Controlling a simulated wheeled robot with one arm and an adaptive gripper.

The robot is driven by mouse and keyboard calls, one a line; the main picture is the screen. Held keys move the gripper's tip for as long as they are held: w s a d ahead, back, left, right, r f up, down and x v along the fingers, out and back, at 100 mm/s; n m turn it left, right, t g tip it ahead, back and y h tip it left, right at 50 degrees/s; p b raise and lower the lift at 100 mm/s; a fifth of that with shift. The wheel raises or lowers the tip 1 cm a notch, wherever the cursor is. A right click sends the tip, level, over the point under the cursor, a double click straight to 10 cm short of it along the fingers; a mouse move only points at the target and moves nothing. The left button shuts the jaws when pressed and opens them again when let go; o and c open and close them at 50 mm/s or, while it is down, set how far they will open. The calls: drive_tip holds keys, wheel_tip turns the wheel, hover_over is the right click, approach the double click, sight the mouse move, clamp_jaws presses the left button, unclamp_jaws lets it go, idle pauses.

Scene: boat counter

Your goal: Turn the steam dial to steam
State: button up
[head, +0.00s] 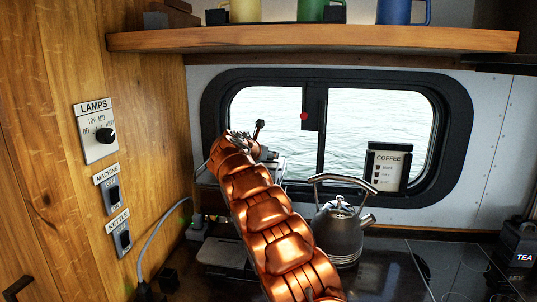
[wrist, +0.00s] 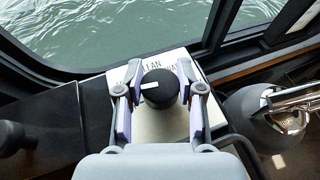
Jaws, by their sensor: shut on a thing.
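The steam dial (wrist: 160,92) is a round black knob with a white pointer mark, on top of a pale metal panel in the wrist view. Its mark points left in that view. Printed words beside the knob are partly covered; I read only pieces such as "LAN". My gripper (wrist: 159,82) has one finger on each side of the knob and is shut on it. In the head view my copper arm covers most of the coffee machine (head: 268,156) under the window, and the dial and fingertips cannot be made out.
A steel kettle (head: 340,228) stands close right of the machine; it also shows in the wrist view (wrist: 262,108). The window (head: 375,130) is right behind. A shelf with mugs (head: 320,39) hangs above. Wall switches, including the lamps dial (head: 98,135), are at left.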

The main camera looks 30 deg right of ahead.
drive_tip(key=o, duration=1.2)
drive_tip(key=shift+c, duration=0.2)
drive_tip(key=shift+v, duration=6)
